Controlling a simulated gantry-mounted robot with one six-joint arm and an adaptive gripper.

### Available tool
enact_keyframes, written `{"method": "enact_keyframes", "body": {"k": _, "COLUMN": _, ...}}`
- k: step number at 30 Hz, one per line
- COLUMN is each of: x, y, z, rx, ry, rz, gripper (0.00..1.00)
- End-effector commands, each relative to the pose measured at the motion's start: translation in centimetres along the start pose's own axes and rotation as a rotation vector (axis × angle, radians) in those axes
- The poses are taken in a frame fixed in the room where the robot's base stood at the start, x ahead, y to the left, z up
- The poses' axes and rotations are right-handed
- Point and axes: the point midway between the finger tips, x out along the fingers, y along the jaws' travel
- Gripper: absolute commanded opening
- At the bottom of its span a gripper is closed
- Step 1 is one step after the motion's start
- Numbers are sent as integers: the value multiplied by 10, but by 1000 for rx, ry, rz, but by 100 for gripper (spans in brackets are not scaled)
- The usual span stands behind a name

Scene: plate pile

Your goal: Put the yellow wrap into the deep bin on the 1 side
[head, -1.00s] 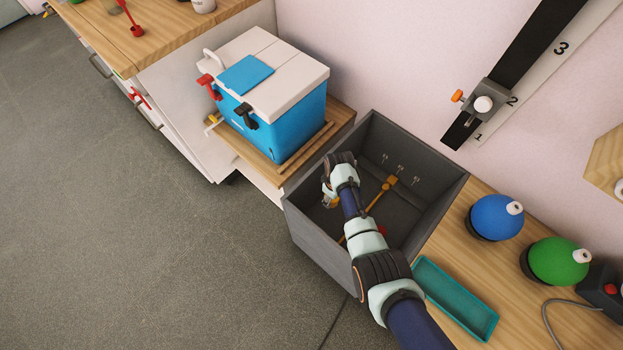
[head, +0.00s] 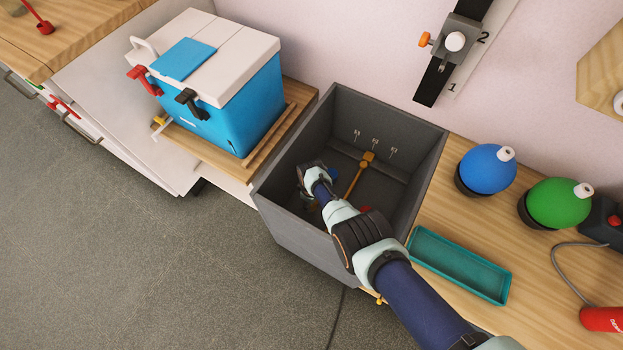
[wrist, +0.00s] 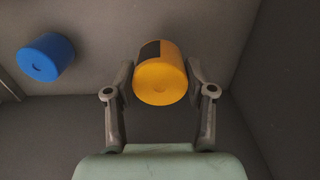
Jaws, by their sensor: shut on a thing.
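The yellow wrap (wrist: 162,80) is a short yellow roll with a dark patch, held between both fingers in the wrist view. My gripper (wrist: 161,88) is shut on it, one finger on each side. In the head view my arm reaches down into the deep grey bin (head: 283,235), and my wrist is below its rim. The gripper's fingertips and the wrap are mostly hidden there behind the arm. The wrist view shows grey bin surfaces around the wrap. A blue roll (wrist: 45,57) lies to the left of it, apart from my fingers.
An orange-brown handled tool (head: 359,175) is inside the bin, with small hooks on the far wall. A blue cooler (head: 225,105) stands left of the bin. A teal tray (head: 460,265) and blue (head: 488,168) and green (head: 560,202) domed objects lie right. A numbered rail (head: 460,60) hangs on the wall.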

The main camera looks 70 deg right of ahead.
Motion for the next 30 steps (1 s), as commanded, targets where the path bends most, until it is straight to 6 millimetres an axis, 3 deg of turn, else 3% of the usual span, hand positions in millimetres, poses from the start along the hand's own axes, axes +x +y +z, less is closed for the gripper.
{"method": "enact_keyframes", "body": {"k": 6, "x": 43, "y": 0, "z": 0, "rx": 0, "ry": -1, "rz": -1, "gripper": 14}}
{"method": "enact_keyframes", "body": {"k": 18, "x": 46, "y": 0, "z": 0, "rx": 0, "ry": -1, "rz": -1, "gripper": 14}}
{"method": "enact_keyframes", "body": {"k": 19, "x": 44, "y": 0, "z": 0, "rx": 0, "ry": -1, "rz": -1, "gripper": 58}}
{"method": "enact_keyframes", "body": {"k": 21, "x": 44, "y": 0, "z": 0, "rx": 0, "ry": -1, "rz": -1, "gripper": 69}}
{"method": "enact_keyframes", "body": {"k": 23, "x": 44, "y": 0, "z": 0, "rx": 0, "ry": -1, "rz": -1, "gripper": 79}}
{"method": "enact_keyframes", "body": {"k": 30, "x": 44, "y": 0, "z": 0, "rx": 0, "ry": -1, "rz": -1, "gripper": 79}}
